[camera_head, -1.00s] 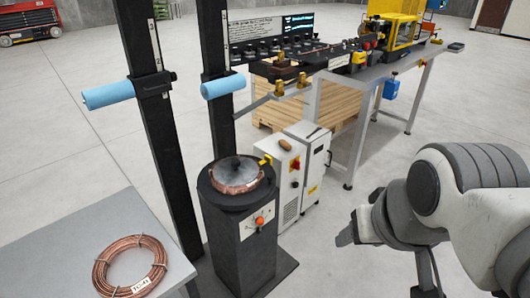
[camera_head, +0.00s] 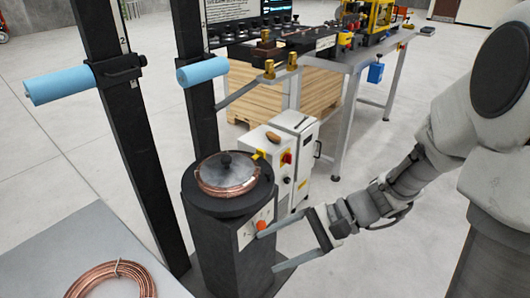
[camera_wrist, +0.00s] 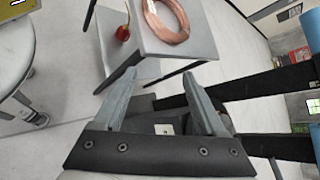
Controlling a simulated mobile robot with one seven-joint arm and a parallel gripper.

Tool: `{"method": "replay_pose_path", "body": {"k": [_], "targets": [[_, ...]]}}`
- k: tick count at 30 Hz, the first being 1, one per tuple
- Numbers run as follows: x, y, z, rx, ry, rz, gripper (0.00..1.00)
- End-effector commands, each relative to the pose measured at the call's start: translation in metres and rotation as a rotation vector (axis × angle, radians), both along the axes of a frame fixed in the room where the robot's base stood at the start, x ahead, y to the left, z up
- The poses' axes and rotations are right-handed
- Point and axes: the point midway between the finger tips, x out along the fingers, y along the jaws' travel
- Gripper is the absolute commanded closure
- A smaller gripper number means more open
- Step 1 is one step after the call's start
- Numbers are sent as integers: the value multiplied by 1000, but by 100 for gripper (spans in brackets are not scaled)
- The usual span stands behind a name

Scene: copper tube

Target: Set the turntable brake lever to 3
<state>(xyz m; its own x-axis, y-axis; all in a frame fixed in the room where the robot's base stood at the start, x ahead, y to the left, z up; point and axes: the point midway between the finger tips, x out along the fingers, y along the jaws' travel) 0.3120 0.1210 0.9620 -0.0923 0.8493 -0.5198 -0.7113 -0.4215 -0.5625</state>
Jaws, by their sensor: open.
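The turntable (camera_head: 228,180) is a dark round top on a dark pedestal, with a copper coil (camera_head: 240,187) and a grey disc on it. A white plate on the pedestal's right side carries the orange knob of the brake lever (camera_head: 261,225). Its scale marks are too small to read. My gripper (camera_head: 268,250) is open and empty, its fingers pointing at this side of the pedestal. The upper fingertip is close to the orange knob; I cannot tell whether they touch. The wrist view shows both fingers (camera_wrist: 160,73) spread, with a small pale plate (camera_wrist: 165,129) behind them.
A grey table (camera_head: 40,250) with another copper coil (camera_head: 112,282) stands at the lower left.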

Motion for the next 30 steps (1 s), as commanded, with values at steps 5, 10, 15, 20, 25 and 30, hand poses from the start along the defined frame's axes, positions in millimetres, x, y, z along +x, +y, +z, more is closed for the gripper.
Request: {"method": "replay_pose_path", "body": {"k": [5,10,15,20,25,30], "targets": [[37,2,-53,223,146,-203,26],[75,-8,-101,413,254,-421,26],[108,-30,-161,576,342,-665,26],[128,-54,-214,682,397,-872,26],[136,-71,-250,739,425,-1011,26],[141,-74,-262,754,432,-1058,26]]}}
